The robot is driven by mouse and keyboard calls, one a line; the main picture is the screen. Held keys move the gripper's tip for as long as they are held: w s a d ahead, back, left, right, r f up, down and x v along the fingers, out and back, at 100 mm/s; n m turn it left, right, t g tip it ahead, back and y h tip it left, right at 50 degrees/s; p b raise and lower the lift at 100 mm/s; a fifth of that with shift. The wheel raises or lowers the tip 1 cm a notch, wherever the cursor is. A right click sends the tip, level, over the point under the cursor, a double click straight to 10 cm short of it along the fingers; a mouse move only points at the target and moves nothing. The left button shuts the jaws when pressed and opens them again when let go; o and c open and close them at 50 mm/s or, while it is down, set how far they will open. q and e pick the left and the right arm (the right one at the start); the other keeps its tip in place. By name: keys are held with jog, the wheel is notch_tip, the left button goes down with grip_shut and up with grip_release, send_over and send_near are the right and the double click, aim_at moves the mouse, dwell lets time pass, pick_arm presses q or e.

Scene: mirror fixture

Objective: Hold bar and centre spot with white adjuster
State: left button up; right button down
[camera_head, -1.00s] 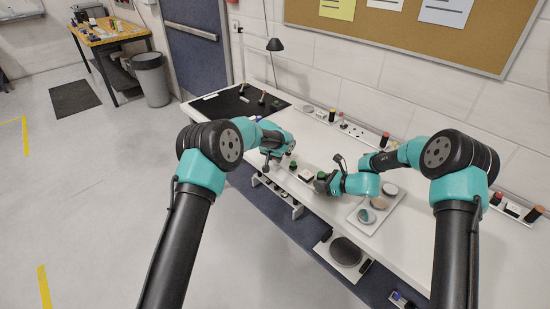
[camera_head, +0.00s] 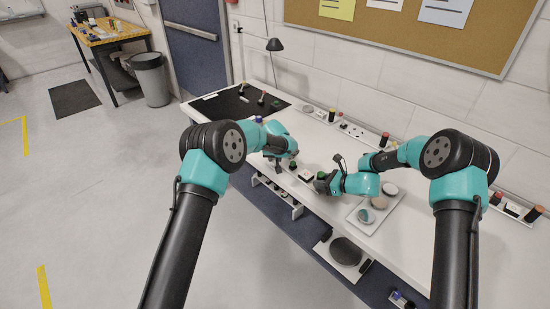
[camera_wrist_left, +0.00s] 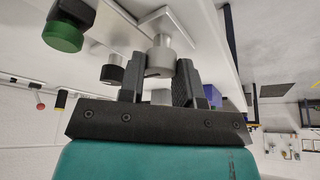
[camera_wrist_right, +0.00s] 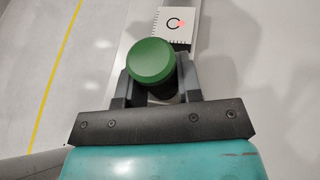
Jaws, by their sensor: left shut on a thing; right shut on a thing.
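In the right wrist view my right gripper (camera_wrist_right: 155,95) is shut on a black handle with a green cap (camera_wrist_right: 151,60), the bar's grip. Beyond it a white target plate (camera_wrist_right: 164,37) carries a black ring, and a red spot (camera_wrist_right: 181,21) sits at the ring's right side, off its middle. In the left wrist view my left gripper (camera_wrist_left: 158,80) is shut on a pale grey-white knob (camera_wrist_left: 162,52), the white adjuster. A black knob (camera_wrist_left: 112,72) and a green-capped knob (camera_wrist_left: 63,36) stand beside it. The head view shows both grippers small along the fixture, partly hidden by my arms.
A tray with several round discs (camera_head: 366,215) lies right of my right gripper. A power strip (camera_head: 352,130) and small bottles line the wall side. A black mat (camera_head: 240,103) covers the table's far end.

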pick_arm(q)
jog(key=o, duration=0.9)
jog(key=shift+o, duration=0.2)
jog(key=v, duration=1.2)
